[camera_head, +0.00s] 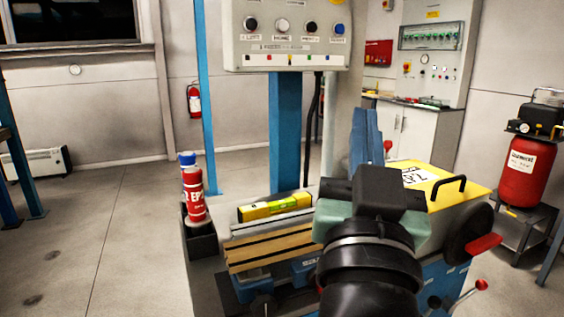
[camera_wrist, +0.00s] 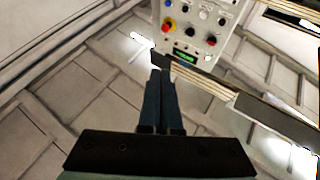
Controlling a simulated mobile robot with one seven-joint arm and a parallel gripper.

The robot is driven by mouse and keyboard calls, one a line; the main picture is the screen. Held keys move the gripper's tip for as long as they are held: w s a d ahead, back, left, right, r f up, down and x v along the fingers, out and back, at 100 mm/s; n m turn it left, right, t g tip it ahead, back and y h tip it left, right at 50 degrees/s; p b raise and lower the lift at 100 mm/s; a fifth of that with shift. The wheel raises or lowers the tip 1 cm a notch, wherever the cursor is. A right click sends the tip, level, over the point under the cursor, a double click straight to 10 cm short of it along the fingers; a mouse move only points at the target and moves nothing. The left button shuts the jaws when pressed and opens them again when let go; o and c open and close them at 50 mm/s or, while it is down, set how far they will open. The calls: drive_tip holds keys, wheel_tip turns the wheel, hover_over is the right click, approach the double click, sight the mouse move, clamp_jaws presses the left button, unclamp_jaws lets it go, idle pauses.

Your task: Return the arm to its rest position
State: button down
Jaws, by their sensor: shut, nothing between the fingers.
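My gripper (camera_wrist: 160,72) shows in the wrist view as two dark blue fingers side by side, closed with nothing between them. In the head view my arm rises from the bottom, right of centre, over the blue machine (camera_head: 445,275). Its blue fingers (camera_head: 362,112) point up beyond the dark wrist, apparently clear of the things around them. In the wrist view a grey control panel (camera_wrist: 193,12) with buttons and a green display lies beyond the fingertips. My arm hides part of the machine.
A yellow level (camera_head: 275,207) and wooden slats (camera_head: 270,248) lie left of my arm. Red cans (camera_head: 194,195) stand in a black holder further left. A control box (camera_head: 290,50) hangs behind on a blue post (camera_head: 285,130). A red compressor (camera_head: 525,170) stands right. Floor is open at left.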

drive_tip(key=s+a+r+n+t+y, duration=0.3)
drive_tip(key=s+a+r+t+y, duration=0.15)
drive_tip(key=s+a+r, duration=0.4)
wheel_tip(320, 180, up, 21)
drive_tip(key=p, duration=2)
drive_tip(key=shift+s+r, duration=0.2)
drive_tip(key=shift+s, duration=0.2)
drive_tip(key=shift+a+y, duration=0.1)
drive_tip(key=shift+y, duration=0.15)
